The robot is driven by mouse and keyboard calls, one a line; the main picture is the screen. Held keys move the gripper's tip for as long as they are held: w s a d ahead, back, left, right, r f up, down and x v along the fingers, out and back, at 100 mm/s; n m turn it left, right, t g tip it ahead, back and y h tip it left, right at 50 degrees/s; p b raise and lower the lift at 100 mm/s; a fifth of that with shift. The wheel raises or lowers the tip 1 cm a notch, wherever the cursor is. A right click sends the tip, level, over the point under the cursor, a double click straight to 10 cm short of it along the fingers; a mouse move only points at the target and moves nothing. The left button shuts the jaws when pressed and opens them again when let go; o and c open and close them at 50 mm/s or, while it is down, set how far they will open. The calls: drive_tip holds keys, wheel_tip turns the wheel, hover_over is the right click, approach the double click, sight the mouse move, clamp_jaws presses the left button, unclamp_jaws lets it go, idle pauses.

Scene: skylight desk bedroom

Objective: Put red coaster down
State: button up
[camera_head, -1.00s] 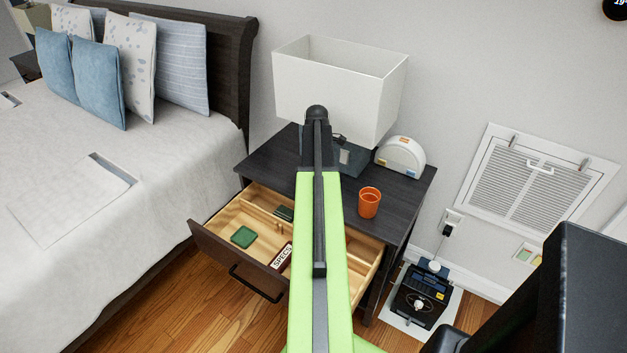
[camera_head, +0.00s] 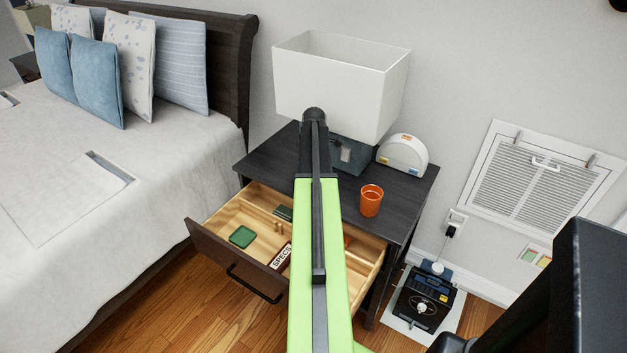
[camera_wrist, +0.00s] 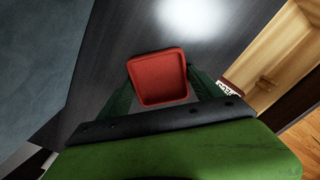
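The red coaster (camera_wrist: 158,79) is a small square with a raised rim, in the upper middle of the wrist view. My gripper (camera_wrist: 160,76) has its two green fingers against the coaster's left and right sides and appears shut on it. The dark nightstand top (camera_wrist: 112,60) lies beneath; I cannot tell whether the coaster touches it. In the head view my arm hides the gripper and the coaster, and the arm reaches over the nightstand (camera_head: 395,190) towards the lamp.
A lamp with a white shade (camera_head: 335,85) stands at the back of the nightstand. An orange cup (camera_head: 371,201) and a white rounded device (camera_head: 403,154) stand to the right. The open drawer (camera_head: 232,260) in front holds a green coaster (camera_head: 242,236). The bed (camera_head: 150,170) is left.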

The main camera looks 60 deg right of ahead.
drive_tip(key=o, duration=0.3)
wheel_tip(320, 180, up, 12)
drive_tip(key=p, duration=1.2)
drive_tip(key=shift+r, duration=0.2)
drive_tip(key=shift+w+a, duration=0.1)
drive_tip(key=w+a+m, duration=0.1)
drive_tip(key=w+a, duration=0.4)
drive_tip(key=a, duration=0.6)
drive_tip(key=w+a+m, duration=0.2)
drive_tip(key=w+a, duration=0.3)
drive_tip(key=a, duration=0.6)
drive_tip(key=w+a+m, duration=0.1)
drive_tip(key=w+a, duration=0.5)
drive_tip(key=a, duration=0.5)
drive_tip(key=a+m, duration=0.1)
drive_tip(key=a, duration=0.7)
drive_tip(key=s+a+m, duration=0.1)
drive_tip(key=a+m, duration=0.1)
drive_tip(key=a, duration=0.7)
drive_tip(key=s+a+m, duration=0.1)
drive_tip(key=a+m, duration=0.1)
drive_tip(key=a, duration=0.7)
drive_tip(key=shift+a, duration=0.15)
